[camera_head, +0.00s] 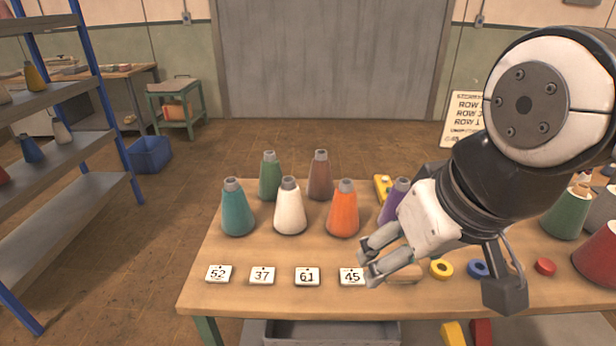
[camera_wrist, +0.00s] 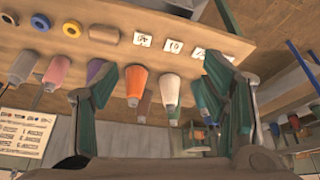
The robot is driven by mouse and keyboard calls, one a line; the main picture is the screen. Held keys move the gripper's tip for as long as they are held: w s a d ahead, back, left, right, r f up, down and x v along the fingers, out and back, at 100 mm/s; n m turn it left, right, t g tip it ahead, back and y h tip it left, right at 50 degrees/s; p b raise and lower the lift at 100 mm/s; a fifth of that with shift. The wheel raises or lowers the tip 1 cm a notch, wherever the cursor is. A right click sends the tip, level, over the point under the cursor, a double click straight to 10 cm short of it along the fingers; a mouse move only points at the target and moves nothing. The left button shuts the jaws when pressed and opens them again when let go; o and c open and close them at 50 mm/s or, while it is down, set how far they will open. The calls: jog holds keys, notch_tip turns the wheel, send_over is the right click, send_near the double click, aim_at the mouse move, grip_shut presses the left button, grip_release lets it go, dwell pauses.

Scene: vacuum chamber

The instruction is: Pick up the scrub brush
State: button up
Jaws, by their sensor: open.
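A tan, wooden-looking block (camera_head: 406,274) lies near the front edge of the table, just right of the card marked 45. It looks like the back of the scrub brush; no bristles show, and my gripper partly hides it in the head view. In the wrist view the tan block (camera_wrist: 103,35) lies at upper left, beyond the left finger. My gripper (camera_head: 368,259) is open and empty, above the table by the 45 card. In the wrist view my gripper (camera_wrist: 162,72) has its two fingers wide apart, with an orange and a white cone showing between them.
Upright cones, including an orange one (camera_head: 343,210) and a purple one (camera_head: 395,203), stand behind the cards. A yellow ring (camera_head: 441,268) and a blue ring (camera_head: 478,268) lie right of the block. A grey bin (camera_head: 332,334) is below the table's front edge.

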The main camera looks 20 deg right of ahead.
jog(key=shift+o, duration=0.6)
jog(key=m+g+b, duration=0.2)
jog(key=m+g, duration=0.3)
jog(key=m, duration=1.6)
send_over(401, 271)
jog(key=w+d, duration=0.1)
notch_tip(401, 271, down, 22)
jog(key=f, duration=0.6)
jog(key=f+p, duration=0.1)
jog(key=f, duration=0.6)
jog(key=shift+w+d, duration=0.2)
